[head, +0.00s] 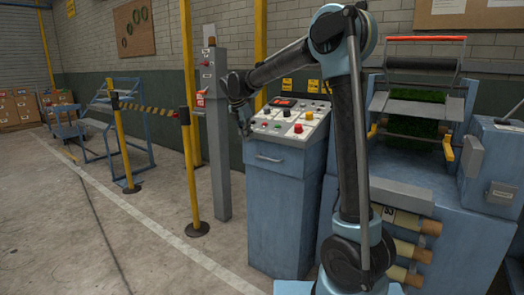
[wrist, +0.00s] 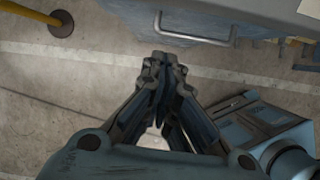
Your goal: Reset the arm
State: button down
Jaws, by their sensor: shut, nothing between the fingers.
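My gripper (wrist: 160,62) is shut and empty in the wrist view, with its fingertips together above the concrete floor. In the head view my gripper (head: 243,128) hangs downward at the end of my bent arm, left of the control console (head: 273,215). The console is a blue cabinet with a sloped panel of red, yellow, green and black buttons. In the wrist view the console's front and its metal handle (wrist: 195,38) lie just beyond the fingertips. The fingers appear apart from the handle.
A blue turf machine (head: 440,220) with a green turf roll (head: 412,127) stands at right. A grey post (head: 217,140), yellow barrier posts (head: 191,175) with striped tape, and a blue frame (head: 128,140) stand left. Boxes (head: 18,108) sit far left. The floor at front left is clear.

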jog(key=s+d+f+m+g, duration=0.1)
jog(key=s+d+m, duration=0.7)
jog(key=d, duration=0.4)
jog(key=s+d+f+m, duration=0.1)
jog(key=s+d+m, duration=0.4)
jog(key=s+d, duration=0.6)
jog(key=s+d+f+m+y, duration=0.1)
jog(key=s+d+f+m, duration=0.4)
jog(key=s, duration=0.5)
jog(key=s+d+f+m+y, duration=0.1)
jog(key=s+d+f+m, duration=0.5)
jog(key=s+f+m, duration=0.4)
jog(key=shift+s+f+m, duration=0.3)
jog(key=shift+s+f, duration=0.2)
jog(key=shift+s, duration=0.25)
